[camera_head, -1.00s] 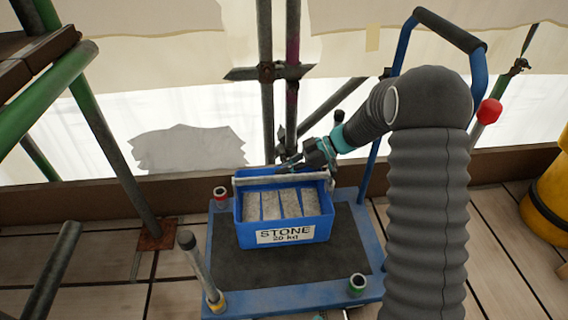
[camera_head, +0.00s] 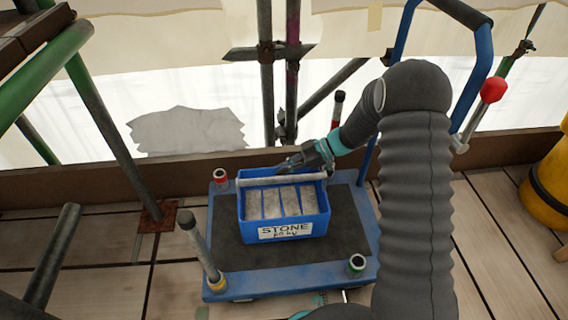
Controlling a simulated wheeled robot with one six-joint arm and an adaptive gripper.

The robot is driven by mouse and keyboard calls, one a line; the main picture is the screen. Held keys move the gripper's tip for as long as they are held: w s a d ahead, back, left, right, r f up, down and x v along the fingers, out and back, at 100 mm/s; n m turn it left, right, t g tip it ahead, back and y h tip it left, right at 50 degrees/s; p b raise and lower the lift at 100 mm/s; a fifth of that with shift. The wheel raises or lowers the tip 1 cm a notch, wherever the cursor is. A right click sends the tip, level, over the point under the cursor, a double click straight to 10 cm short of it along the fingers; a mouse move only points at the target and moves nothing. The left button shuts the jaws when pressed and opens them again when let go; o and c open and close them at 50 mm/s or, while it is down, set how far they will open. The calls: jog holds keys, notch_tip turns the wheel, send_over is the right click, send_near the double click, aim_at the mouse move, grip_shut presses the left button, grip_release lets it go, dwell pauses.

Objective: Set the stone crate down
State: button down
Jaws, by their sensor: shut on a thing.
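The blue stone crate (camera_head: 285,232) holds several grey stone blocks and has a white label reading STONE. It is upright over the dark mat (camera_head: 225,236) of the blue trolley (camera_head: 290,281). I cannot tell whether its base touches the mat. A pale bar handle (camera_head: 262,181) runs across the crate's far side. My gripper (camera_head: 290,166) is shut on this handle, reaching in from the right; its fingertips are small and partly unclear.
Blue push handle (camera_head: 480,75) rises at right. Scaffold tubes stand left and behind. A yellow container (camera_head: 551,190) stands at far right.

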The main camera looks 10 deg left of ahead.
jog(key=shift+f, duration=2.1)
jog(key=shift+f+b, duration=0.65)
jog(key=shift+b, duration=0.6)
jog(key=c, duration=1.2)
grip_release()
jog(key=shift+c, duration=0.2)
